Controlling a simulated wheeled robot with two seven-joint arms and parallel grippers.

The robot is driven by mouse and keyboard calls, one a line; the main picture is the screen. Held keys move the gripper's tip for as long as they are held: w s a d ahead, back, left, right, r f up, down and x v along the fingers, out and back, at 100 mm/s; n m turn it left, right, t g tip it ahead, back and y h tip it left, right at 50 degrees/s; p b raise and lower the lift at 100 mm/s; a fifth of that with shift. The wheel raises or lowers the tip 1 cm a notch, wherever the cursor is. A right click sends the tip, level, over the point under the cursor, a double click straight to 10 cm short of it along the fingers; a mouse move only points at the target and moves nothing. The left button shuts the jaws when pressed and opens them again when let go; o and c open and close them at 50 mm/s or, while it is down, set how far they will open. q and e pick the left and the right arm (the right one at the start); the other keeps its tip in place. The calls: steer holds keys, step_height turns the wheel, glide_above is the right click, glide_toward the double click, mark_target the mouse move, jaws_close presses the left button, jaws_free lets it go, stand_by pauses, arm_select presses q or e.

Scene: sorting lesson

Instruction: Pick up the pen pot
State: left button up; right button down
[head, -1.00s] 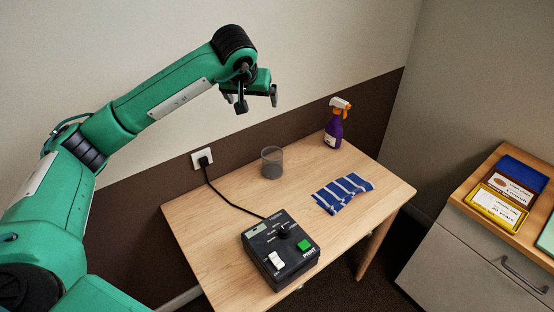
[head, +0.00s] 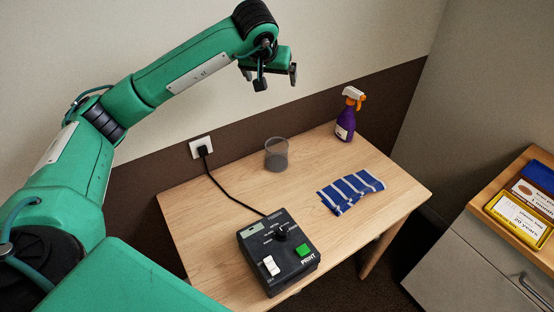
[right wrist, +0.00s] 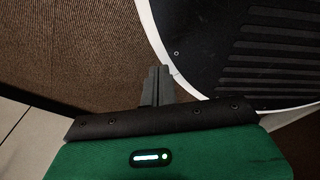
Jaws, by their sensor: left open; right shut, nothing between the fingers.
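The pen pot (head: 276,155) is a dark grey mesh cup standing upright and apparently empty near the back edge of the wooden table. My left gripper (head: 277,82) is open and empty, raised in front of the wall above the pot in the picture and well clear of it. My right gripper shows only in the right wrist view (right wrist: 158,78). Its fingers are together with nothing between them, over brown carpet beside a dark ribbed surface with a white rim.
On the table (head: 215,200) are a black label machine (head: 280,255) with a cable to a wall socket (head: 202,147), a striped blue cloth (head: 350,190) and a purple spray bottle (head: 347,117). A cabinet (head: 465,255) at right carries small boxes (head: 517,217). Table around the pot is clear.

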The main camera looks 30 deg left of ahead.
arm_select(q)
step_height(320, 180, down, 7)
steer(key=b, duration=0.6)
arm_select(e)
steer(key=w+a+r+t+b, duration=0.1)
steer(key=w+a+r+b, duration=0.1)
steer(key=w+r, duration=0.45)
steer(key=w+a+r+b, duration=0.2)
steer(key=w+r, duration=0.1)
steer(key=w, duration=0.6)
arm_select(q)
steer(key=b, duration=0.9)
glide_toward(277, 148)
steer(key=x, duration=0.3)
steer(key=d+b+x, duration=0.1)
steer(key=x, duration=0.1)
steer(key=shift+f, duration=0.55)
steer(key=shift+w+a+f, duration=0.15)
steer(key=shift+w+f, duration=0.05)
steer(key=shift+f, duration=0.15)
arm_select(e)
step_height(277, 148, up, 18)
steer(key=w+a+t+y, duration=0.1)
steer(key=a+t, duration=0.1)
steer(key=t, duration=0.1)
steer(key=shift+w+r, duration=0.2)
steer(key=shift+r, duration=0.05)
